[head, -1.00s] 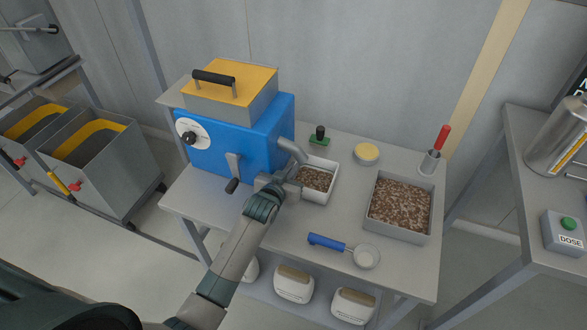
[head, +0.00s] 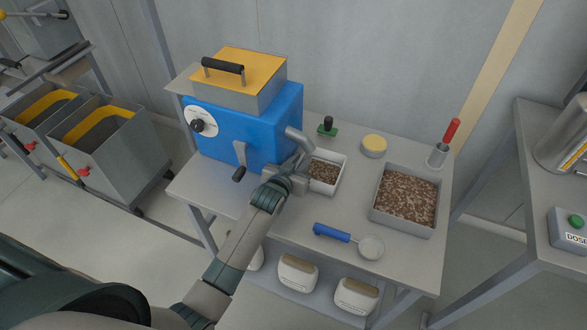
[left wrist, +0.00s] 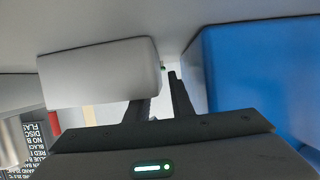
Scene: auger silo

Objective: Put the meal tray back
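The meal tray (head: 341,178) is a small white open box with brown meal in it. It stands on the grey table under the spout of the blue machine (head: 250,130). My left gripper (head: 302,167) is at the tray's left side, close to the spout. In the left wrist view the white tray (left wrist: 95,75) is beside the fingers and covers the tip of one. A narrow gap shows between the fingers, so the left gripper (left wrist: 163,88) looks open; I cannot tell whether it touches the tray wall. My right gripper is not in view.
A larger grey tray (head: 405,230) of brown meal stands to the right. A blue-handled scoop (head: 333,232) lies in front, with a yellow-topped dish (head: 374,146), a green-based stamp (head: 327,127) and a red-handled tool (head: 452,131) behind. The crank (head: 239,172) hangs close to my arm.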

